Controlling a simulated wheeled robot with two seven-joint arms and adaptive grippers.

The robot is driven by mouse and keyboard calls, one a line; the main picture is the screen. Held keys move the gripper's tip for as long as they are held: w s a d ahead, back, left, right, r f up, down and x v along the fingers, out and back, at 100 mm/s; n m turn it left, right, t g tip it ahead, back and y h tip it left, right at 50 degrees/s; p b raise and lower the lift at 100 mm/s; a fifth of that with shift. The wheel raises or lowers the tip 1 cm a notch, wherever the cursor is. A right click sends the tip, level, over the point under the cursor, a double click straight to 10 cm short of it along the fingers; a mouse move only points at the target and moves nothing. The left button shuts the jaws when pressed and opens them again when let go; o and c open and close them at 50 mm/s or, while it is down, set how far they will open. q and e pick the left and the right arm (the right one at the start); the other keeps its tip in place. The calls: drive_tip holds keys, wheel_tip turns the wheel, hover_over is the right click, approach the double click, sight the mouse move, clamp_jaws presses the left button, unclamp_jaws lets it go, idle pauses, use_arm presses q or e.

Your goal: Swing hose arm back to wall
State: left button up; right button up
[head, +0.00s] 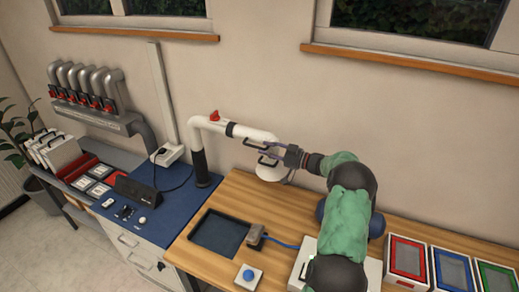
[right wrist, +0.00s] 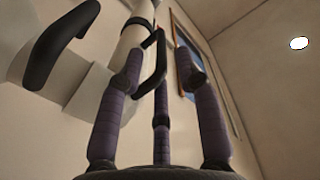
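The white hose arm (head: 250,133) rises from a black post (head: 201,168) on the blue bench top and reaches right along the wall. It has a red knob (head: 214,116) at its bend and a white hood (head: 270,173) hanging at its end. My right gripper (head: 283,154) is at the hood end. In the right wrist view my right gripper (right wrist: 163,65) has its purple fingers spread apart, with a black handle (right wrist: 153,68) of the hose arm between them. Contact with the handle is unclear. Another black handle (right wrist: 60,45) curves at the left. My left gripper is not in view.
A wooden table (head: 215,193) holds a dark recessed tray (head: 219,233), a grey device with a blue cable (head: 285,243), a blue button box (head: 248,276) and coloured frames (head: 452,270). Grey pipes (head: 92,85) are on the left wall. The wall behind the hose arm is bare.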

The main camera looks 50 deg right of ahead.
drive_tip(key=v, duration=0.7)
drive_tip(key=shift+s, duration=0.35)
drive_tip(key=shift+d, duration=0.1)
